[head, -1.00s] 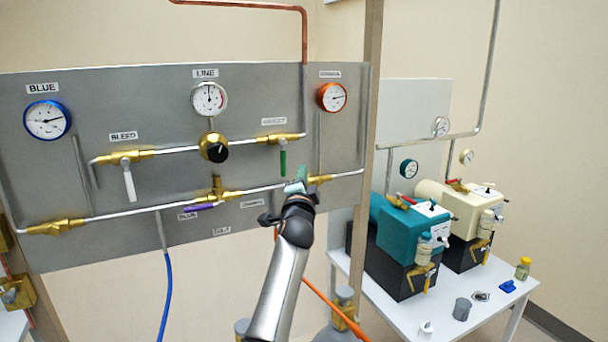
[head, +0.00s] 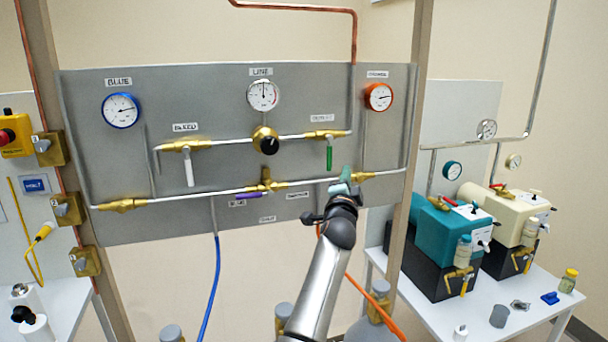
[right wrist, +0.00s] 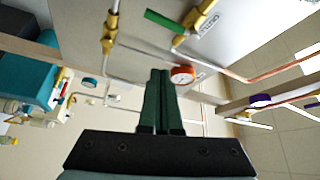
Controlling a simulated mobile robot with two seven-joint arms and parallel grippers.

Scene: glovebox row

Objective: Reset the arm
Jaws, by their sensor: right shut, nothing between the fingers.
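My right arm reaches up from the bottom of the head view. Its right gripper (head: 345,182) is in front of the lower pipe of the grey gas panel (head: 330,95), below the green-handled valve (head: 329,156). In the right wrist view, the two dark green fingers (right wrist: 162,100) are together with nothing between them. The green handle (right wrist: 165,20) shows there above the fingertips, apart from them. The orange-rimmed gauge (right wrist: 183,75) appears just beyond the fingers. My left gripper is not in view.
Teal (head: 440,232) and cream (head: 496,206) pumps stand on a white table (head: 470,318) at right. Blue and orange hoses hang below the panel.

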